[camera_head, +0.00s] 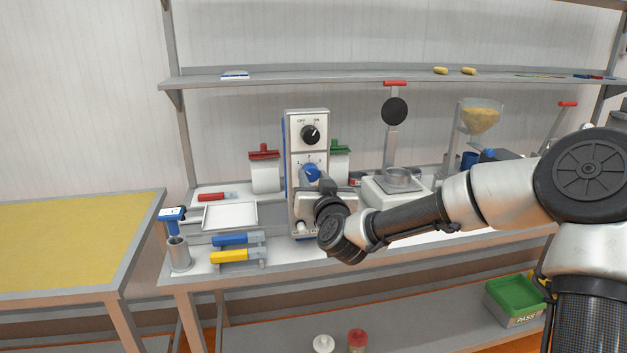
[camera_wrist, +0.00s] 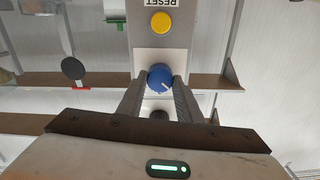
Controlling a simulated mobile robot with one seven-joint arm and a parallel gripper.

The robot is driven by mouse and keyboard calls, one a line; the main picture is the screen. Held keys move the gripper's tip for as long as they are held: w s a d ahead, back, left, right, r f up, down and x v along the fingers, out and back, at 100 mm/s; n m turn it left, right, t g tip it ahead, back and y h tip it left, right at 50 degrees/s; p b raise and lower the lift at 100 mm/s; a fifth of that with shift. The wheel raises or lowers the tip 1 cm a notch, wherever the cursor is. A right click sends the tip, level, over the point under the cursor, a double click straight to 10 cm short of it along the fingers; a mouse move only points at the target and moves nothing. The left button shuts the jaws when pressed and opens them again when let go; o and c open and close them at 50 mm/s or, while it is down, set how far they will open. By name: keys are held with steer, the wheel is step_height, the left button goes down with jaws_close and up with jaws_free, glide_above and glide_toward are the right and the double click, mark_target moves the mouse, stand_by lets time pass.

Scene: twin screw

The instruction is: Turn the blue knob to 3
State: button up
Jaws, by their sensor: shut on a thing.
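The blue knob (camera_head: 311,172) is on the front of an upright white control box (camera_head: 293,152), below a black OFF/ON knob (camera_head: 310,134). My gripper (camera_head: 315,178) reaches the blue knob from the front right and hides its lower part. In the wrist view, which is upside down, the blue knob (camera_wrist: 160,74) sits between the two fingertips of my gripper (camera_wrist: 160,80). The fingers are shut on its sides. A white mark on the knob points to the lower right in that view. The scale numbers are too small or covered to read surely.
A yellow button (camera_wrist: 160,22) marked RESET is on the same panel. Red (camera_head: 264,155) and green (camera_head: 339,148) clamp-like items stand either side of the box. A scale (camera_head: 395,190) is close on the right, a white tray (camera_head: 230,216) on the left. A shelf (camera_head: 350,79) runs above.

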steer(key=shift+f, duration=0.1)
steer(key=m+b, duration=0.3)
steer(key=shift+b, duration=0.3)
steer(key=m+b, duration=0.3)
steer(key=m, duration=0.3)
steer(key=shift+b, duration=0.4)
steer(key=m+b, duration=0.2)
steer(key=m, duration=0.4)
steer(key=shift+b, duration=0.4)
steer(key=m+b, duration=0.2)
steer(key=m, duration=0.2)
steer(key=shift+m, duration=0.3)
steer(key=o, duration=1)
steer(key=shift+o, duration=0.2)
